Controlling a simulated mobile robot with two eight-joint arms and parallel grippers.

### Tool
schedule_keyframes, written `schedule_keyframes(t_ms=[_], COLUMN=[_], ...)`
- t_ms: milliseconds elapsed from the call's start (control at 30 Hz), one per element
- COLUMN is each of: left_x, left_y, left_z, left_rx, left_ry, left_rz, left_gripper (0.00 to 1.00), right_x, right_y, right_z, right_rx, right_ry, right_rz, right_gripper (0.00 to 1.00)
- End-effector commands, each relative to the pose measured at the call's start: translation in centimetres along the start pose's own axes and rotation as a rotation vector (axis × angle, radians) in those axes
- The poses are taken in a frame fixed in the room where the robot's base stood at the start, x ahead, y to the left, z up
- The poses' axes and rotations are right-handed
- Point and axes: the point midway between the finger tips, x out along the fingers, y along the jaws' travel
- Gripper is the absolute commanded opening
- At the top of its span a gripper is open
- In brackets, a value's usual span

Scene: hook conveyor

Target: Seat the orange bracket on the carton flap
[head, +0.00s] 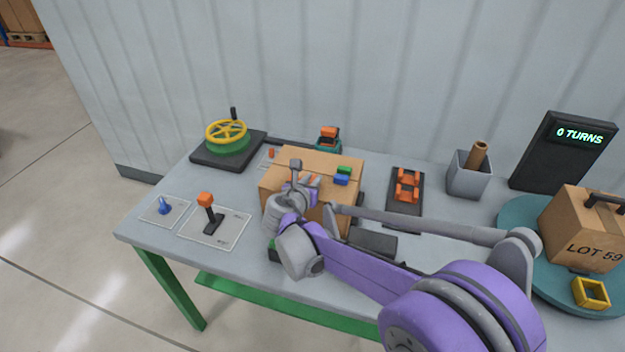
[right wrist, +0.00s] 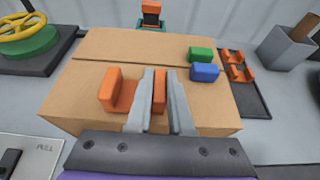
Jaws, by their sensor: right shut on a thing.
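The closed carton (head: 340,212) stands on the table, and its flat top with a seam across it fills the middle of the right wrist view (right wrist: 85,72). My right gripper (right wrist: 160,92) is over the carton top, shut on one upright of the orange bracket (right wrist: 112,90). The bracket's other upright stands free to the left of the fingers. The bracket is at the top face; I cannot tell whether it touches it. In the head view the right gripper (head: 297,180) and arm hide most of the bracket. My left gripper is not in view.
A green block (right wrist: 201,54) and a blue block (right wrist: 205,72) sit on the carton top, right of the gripper. A dark tray (head: 405,218) holds orange brackets (head: 408,186). A grey bin (head: 468,180), yellow handwheel (head: 227,131) and turntable (head: 515,215) stand around.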

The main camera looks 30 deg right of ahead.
Motion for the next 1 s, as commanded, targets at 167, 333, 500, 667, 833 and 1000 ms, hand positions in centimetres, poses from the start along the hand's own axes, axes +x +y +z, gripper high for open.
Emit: schedule_keyframes(t_ms=[167,333,500,667,833,1000], left_x=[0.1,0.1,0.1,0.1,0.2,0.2], left_y=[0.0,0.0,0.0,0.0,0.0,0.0], left_z=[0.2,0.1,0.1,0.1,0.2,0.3], left_rx=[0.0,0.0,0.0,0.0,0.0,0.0], left_ry=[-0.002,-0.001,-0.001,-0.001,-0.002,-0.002], left_rz=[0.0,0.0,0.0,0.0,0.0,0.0], left_gripper=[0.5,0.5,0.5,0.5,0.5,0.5], right_x=[0.1,0.1,0.1,0.1,-0.6,-3.4], right_y=[0.0,0.0,0.0,0.0,0.1,0.1], right_z=[-0.2,-0.1,-0.1,-0.1,-0.2,-0.2], right_rx=[0.0,0.0,0.0,0.0,-0.001,-0.001], right_ry=[0.0,0.0,0.0,0.0,0.0,0.001], right_rz=[0.0,0.0,0.0,0.0,0.002,0.004], right_gripper=[0.0,0.34,0.54,0.54,0.54,0.54])
